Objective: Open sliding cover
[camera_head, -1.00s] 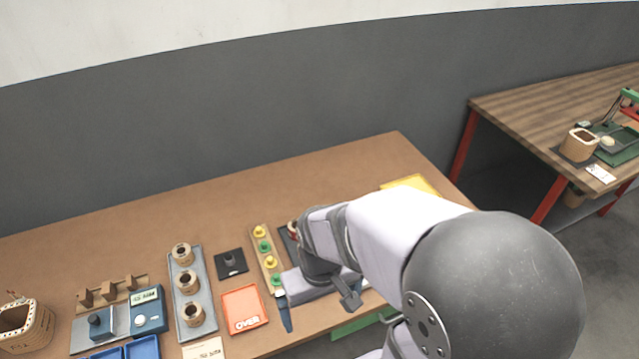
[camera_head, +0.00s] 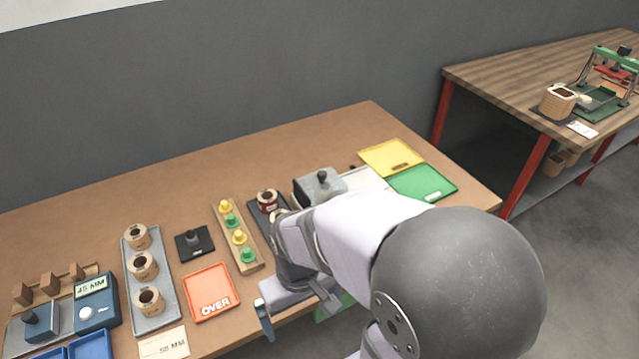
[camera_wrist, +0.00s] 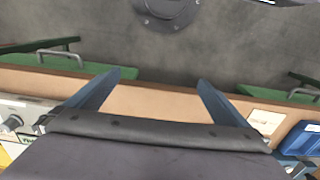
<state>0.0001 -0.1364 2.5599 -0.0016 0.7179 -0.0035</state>
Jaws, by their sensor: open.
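A grey metal box with a black knob on top (camera_head: 318,186) stands on the bench behind my arm. It may carry the sliding cover, but I cannot tell whether it is open or shut. My arm hides its lower front. My gripper (camera_wrist: 155,88) shows two blue fingers spread wide with nothing between them, over the bench's front strip.
An orange "OVER" tray (camera_head: 211,292), a rack with yellow and green knobs (camera_head: 250,264) and a dark red coil (camera_head: 267,200) lie left of my arm. Yellow (camera_head: 390,156) and green (camera_head: 424,184) trays lie right. The back of the bench is clear.

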